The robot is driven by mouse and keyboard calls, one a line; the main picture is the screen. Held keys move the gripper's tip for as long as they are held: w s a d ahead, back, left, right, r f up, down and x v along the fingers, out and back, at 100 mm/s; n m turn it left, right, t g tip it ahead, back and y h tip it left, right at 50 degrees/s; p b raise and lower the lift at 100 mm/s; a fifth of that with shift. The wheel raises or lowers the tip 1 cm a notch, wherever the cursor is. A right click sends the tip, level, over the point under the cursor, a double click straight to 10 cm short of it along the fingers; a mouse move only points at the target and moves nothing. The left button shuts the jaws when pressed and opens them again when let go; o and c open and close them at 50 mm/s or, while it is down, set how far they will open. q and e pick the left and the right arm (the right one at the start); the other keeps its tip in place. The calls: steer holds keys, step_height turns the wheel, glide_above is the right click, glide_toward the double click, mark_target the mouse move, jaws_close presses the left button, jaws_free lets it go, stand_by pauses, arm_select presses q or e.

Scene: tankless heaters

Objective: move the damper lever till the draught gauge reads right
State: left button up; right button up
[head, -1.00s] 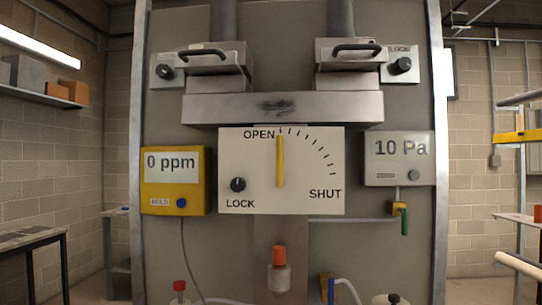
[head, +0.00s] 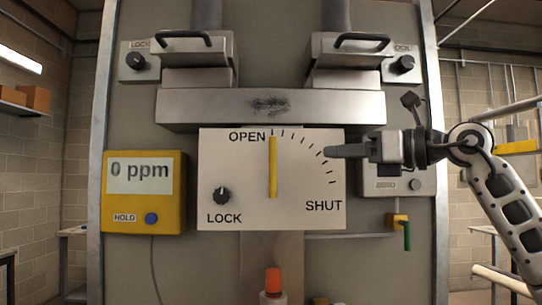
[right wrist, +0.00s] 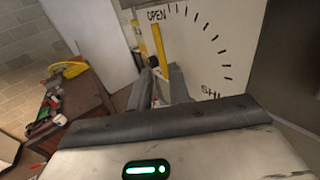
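The yellow damper lever (head: 273,168) stands upright on the white dial plate (head: 240,212), its top by the OPEN mark. The lever also shows in the right wrist view (right wrist: 158,45), beyond the fingers. My right gripper (head: 332,152) reaches in from the right, over the dial's right edge, apart from the lever. In the right wrist view its two fingers (right wrist: 163,85) show a gap with nothing held between them. The draught gauge (head: 385,188) is mostly behind this gripper, and its reading is hidden. A dark LOCK knob (head: 222,195) is at the plate's lower left. My left gripper is out of view.
A yellow meter (head: 146,215) reading 0 ppm hangs left of the dial. Above is a grey metal box (head: 200,107) with handled covers. A green-handled valve (head: 406,235) sits below the gauge. An orange-capped bottle (head: 273,283) stands below the dial.

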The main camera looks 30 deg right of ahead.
mark_target(273, 155)
steer(key=p+x, duration=0.5)
steer(key=x, duration=0.9)
steer(key=shift+w+a, duration=0.1)
steer(key=shift+a, duration=0.1)
jaws_close()
